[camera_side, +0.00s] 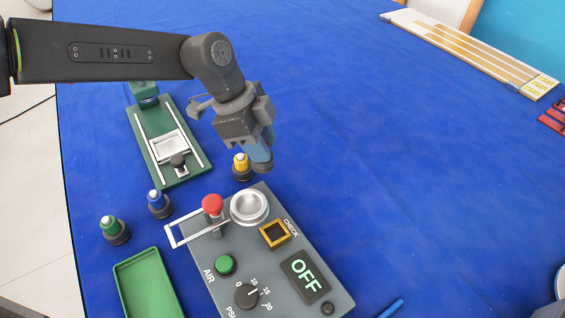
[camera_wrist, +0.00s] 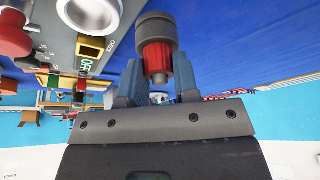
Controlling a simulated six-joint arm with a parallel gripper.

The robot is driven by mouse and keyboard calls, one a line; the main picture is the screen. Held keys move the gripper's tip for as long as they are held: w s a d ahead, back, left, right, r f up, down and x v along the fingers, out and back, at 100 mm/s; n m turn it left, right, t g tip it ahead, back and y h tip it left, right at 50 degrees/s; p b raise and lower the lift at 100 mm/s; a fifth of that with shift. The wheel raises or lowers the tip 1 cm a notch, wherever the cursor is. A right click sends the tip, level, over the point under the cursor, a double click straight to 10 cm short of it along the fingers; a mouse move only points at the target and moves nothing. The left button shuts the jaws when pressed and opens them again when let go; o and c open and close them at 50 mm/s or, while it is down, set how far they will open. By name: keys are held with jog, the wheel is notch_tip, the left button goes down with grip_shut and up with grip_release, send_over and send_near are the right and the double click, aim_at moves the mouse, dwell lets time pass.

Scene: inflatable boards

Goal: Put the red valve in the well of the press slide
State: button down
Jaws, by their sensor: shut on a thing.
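My gripper (camera_side: 261,150) is shut on the red valve (camera_wrist: 158,62). In the wrist view the valve has a red ribbed body between the two blue fingers (camera_wrist: 157,75) and a dark round base pointing away from the palm. In the side view the fingers hide its red part, and only a dark end (camera_side: 262,167) shows. The valve is held near the yellow valve and the far edge of the grey control box. The green press (camera_side: 190,170) lies behind and left of my gripper. Its silver slide (camera_side: 168,146) has a square frame, with a dark knob at its near end.
A yellow valve (camera_side: 241,165), blue valve (camera_side: 158,204) and green valve (camera_side: 113,229) stand on the blue cloth. The grey control box (camera_side: 270,265) carries a round silver cup (camera_side: 249,205) and a red knob (camera_side: 212,204). A green tray (camera_side: 147,284) lies left. The right side is mostly clear.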

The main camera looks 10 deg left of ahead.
jog(key=w+a+r+n+t, duration=0.1)
jog(key=a+r+n, duration=0.15)
jog(key=a, duration=0.85)
jog(key=a+r+n+t+y, duration=0.1)
jog(key=a+r+n, duration=0.15)
jog(key=a, duration=0.95)
jog(key=w+a+r+n+t, duration=0.1)
jog(key=a+n, duration=0.3)
jog(key=a, duration=0.7)
send_over(170, 147)
jog(key=shift+f, duration=5.3)
jog(key=shift+f, duration=0.15)
jog(key=c, duration=0.9)
grip_release()
jog(key=shift+o, duration=0.2)
